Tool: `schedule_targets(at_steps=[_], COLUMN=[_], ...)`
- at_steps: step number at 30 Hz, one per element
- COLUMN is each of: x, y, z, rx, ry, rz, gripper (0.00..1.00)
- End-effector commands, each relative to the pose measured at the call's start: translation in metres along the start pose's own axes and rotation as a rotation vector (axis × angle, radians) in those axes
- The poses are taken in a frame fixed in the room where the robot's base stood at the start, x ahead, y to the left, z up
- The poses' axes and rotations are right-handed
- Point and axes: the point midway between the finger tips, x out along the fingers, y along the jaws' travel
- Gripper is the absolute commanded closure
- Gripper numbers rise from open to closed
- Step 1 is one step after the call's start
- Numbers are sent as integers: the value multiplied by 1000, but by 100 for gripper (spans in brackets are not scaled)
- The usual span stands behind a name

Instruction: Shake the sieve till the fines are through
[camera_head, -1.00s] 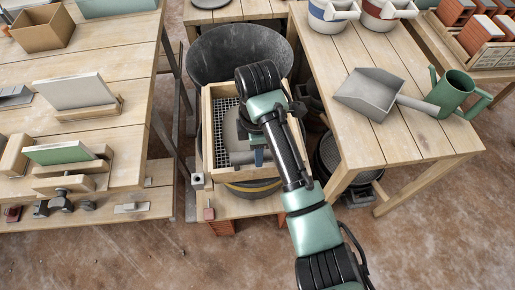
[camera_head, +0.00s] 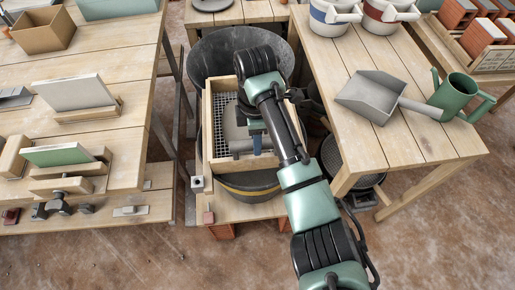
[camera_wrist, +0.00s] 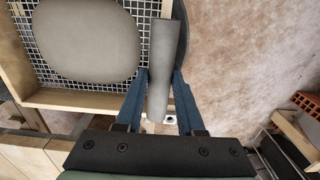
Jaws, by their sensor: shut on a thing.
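The sieve (camera_head: 208,128) is a square wooden frame with a wire mesh floor, over a dark bucket with a yellow band (camera_head: 250,192). It also shows in the wrist view (camera_wrist: 78,99). A smooth grey rounded mass (camera_wrist: 88,40) lies on its mesh. My gripper (camera_head: 257,143) is at the sieve's right part in the head view. In the wrist view its blue fingers (camera_wrist: 160,95) are closed on a grey tapered bar (camera_wrist: 165,60) beside the sieve frame. Whether the bar joins the sieve is not clear. My arm hides the sieve's right side.
A large dark tub (camera_head: 215,55) stands behind the sieve. The right table (camera_head: 420,145) holds a grey scoop (camera_head: 375,95) and a green watering can (camera_head: 458,95). The left table (camera_head: 110,130) holds slabs in wooden holders. A round mesh sieve (camera_head: 335,160) is under the right table.

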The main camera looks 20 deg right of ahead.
Motion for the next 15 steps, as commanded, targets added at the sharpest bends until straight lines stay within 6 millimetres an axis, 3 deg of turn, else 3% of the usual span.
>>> schedule_targets(at_steps=[11,12,15], x=[-1,-1,0], y=[4,4,4], z=[1,1,0], rx=[4,4,3], ry=[0,0,0], rz=[1,1,1], gripper=[100,55,38])
